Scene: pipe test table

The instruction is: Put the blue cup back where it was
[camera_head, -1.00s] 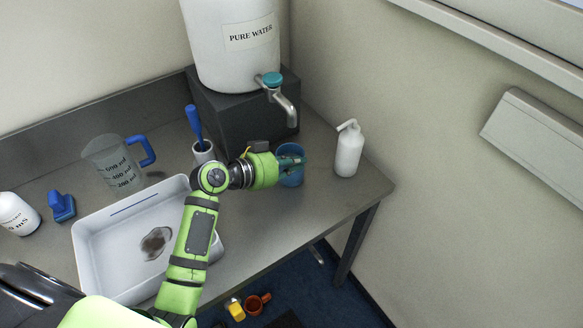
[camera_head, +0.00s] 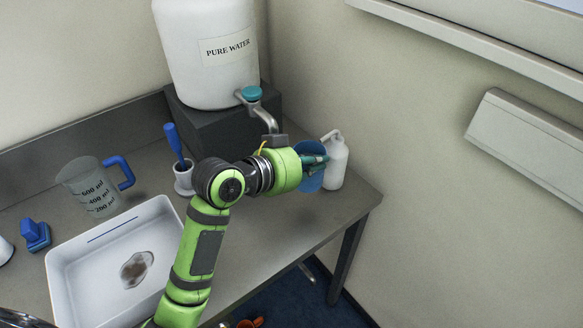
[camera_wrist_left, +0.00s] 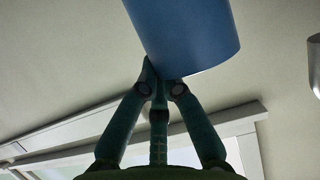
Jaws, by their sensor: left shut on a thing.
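My left gripper (camera_head: 318,160) is shut on the blue cup (camera_head: 309,180) near the table's right end. The arm's end and the fingers cover part of the cup. The cup looks upright in the head view and overlaps the left edge of the white bottle there; I cannot tell whether they touch. I also cannot tell whether the cup's base touches the table. In the left wrist view the fingers (camera_wrist_left: 160,72) meet at the lower edge of the cup (camera_wrist_left: 187,30). My right gripper is not in view.
The white bottle (camera_head: 336,162) stands close to the cup. A water tank (camera_head: 207,60) with a tap (camera_head: 263,116) sits on a dark block (camera_head: 200,120). A brush holder (camera_head: 184,182), measuring jug (camera_head: 92,185) and white tray (camera_head: 172,225) are left. The table's front right (camera_head: 300,225) is clear.

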